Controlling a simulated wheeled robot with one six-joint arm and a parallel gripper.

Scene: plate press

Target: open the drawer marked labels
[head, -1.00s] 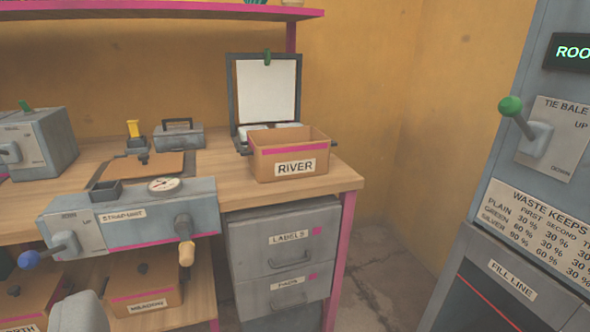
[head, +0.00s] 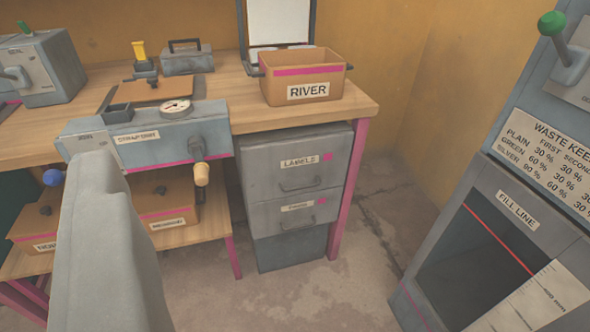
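The labels drawer (head: 290,168) is the top drawer of a grey cabinet under the right end of the workbench. Its front bears a plate reading LABELS, a pink square and a bar handle (head: 300,185). It is shut, flush with the drawer below. A large grey rounded shape at the lower left looks like part of my arm. No gripper fingers show, so my gripper's place relative to the handle cannot be seen.
A second drawer (head: 293,214) sits below. A strap unit (head: 150,137) with a knobbed crank juts out left of the cabinet. The RIVER box (head: 308,92) stands on the bench above. A baler (head: 470,235) stands at right. Floor in front of the cabinet is clear.

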